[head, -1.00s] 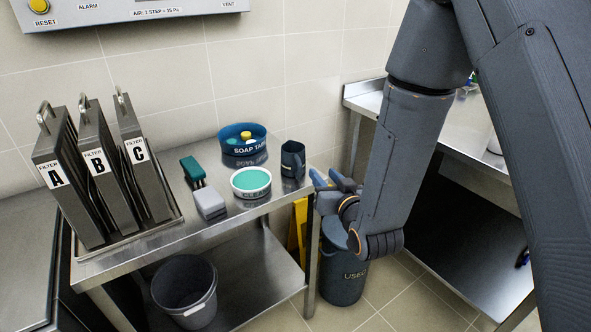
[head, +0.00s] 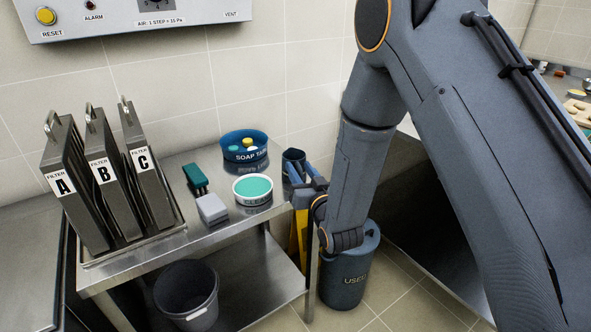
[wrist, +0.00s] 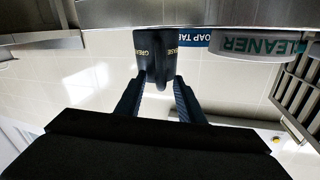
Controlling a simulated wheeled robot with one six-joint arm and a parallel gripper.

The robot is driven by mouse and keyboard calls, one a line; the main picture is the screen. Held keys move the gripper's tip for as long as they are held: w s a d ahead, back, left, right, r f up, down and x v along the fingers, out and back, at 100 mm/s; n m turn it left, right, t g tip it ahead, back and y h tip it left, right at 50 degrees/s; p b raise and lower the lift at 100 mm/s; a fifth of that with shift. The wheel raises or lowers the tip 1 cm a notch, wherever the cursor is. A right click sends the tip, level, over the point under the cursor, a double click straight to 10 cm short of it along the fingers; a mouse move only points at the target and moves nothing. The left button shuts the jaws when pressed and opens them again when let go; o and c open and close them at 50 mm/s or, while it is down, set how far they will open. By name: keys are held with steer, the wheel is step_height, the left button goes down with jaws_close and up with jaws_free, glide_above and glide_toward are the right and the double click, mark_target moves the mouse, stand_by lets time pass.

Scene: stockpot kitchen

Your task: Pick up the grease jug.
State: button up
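The grease jug (head: 291,157) is a small dark jug standing at the right end of the steel table (head: 150,240). In the wrist view, which is upside down, the jug (wrist: 157,48) shows its yellow GREASE lettering and a handle pointing toward me. My gripper (head: 305,180) is at the jug's near right side in the head view and covers its lower part. In the wrist view my gripper (wrist: 160,86) has its fingers apart, with the handle's end between their tips. I cannot tell whether either finger touches it.
A white-rimmed cleaner tub (head: 252,189) stands left of the jug, with a blue soap tub (head: 243,146) behind. A teal brush (head: 194,177) and a grey block (head: 212,209) lie further left, beside filters (head: 105,180). A USED drum (head: 349,275) stands on the floor below my gripper.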

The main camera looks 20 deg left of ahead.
jaws_close()
steer(key=shift+r, duration=0.15)
